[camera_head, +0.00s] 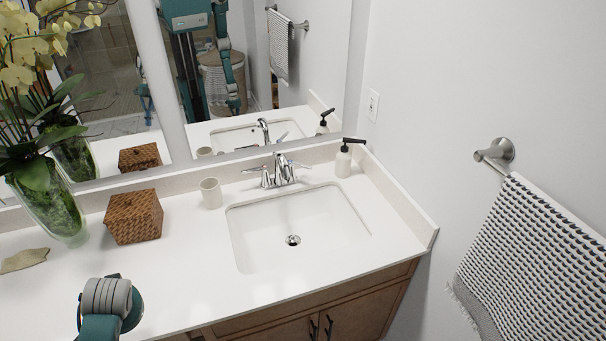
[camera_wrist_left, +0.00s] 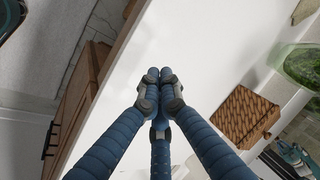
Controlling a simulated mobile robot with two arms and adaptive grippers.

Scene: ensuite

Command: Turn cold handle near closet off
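A chrome faucet (camera_head: 279,170) stands behind the white sink (camera_head: 292,225) in the head view. It has a left lever handle (camera_head: 256,172) and a right lever handle (camera_head: 298,165) beside a central spout. No water stream can be made out. No closet is in view, so I cannot tell which handle is nearer it. My left gripper (camera_wrist_left: 159,78) shows in the left wrist view with its blue fingertips together and nothing between them, over the white counter. It is well apart from the faucet, to its left and front. My right gripper is not in view.
A wicker box (camera_head: 133,217), a cup (camera_head: 211,192) and a glass vase (camera_head: 52,205) with orchids stand on the counter (camera_head: 185,270) left of the sink. A soap dispenser (camera_head: 344,160) stands right of the faucet. A towel (camera_head: 530,265) hangs at right. The counter's front is clear.

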